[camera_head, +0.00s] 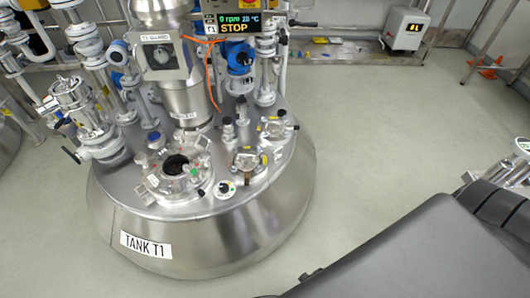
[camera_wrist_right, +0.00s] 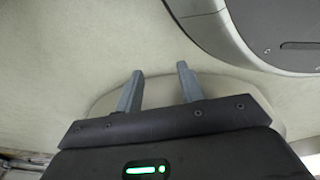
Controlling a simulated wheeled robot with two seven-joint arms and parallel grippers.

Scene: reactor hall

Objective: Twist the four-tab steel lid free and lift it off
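The steel tank marked TANK T1 (camera_head: 145,245) stands left of centre in the head view. Near its front, a round steel port (camera_head: 158,190) has a ring of clamps and a dark round centre (camera_head: 175,165). I cannot make out a separate four-tab lid at this size. Smaller fittings, one at the right (camera_head: 247,161) and one farther back (camera_head: 277,127), sit on the tank top. My right gripper (camera_wrist_right: 160,88) shows in the right wrist view, its two grey fingers apart with nothing between them, over pale floor, away from the tank. My left gripper is out of view.
A guarded column (camera_head: 185,100), blue valves (camera_head: 238,58) and pipes crowd the tank's back and left. A display reading STOP (camera_head: 235,25) hangs above. Floor (camera_head: 370,145) right of the tank is clear.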

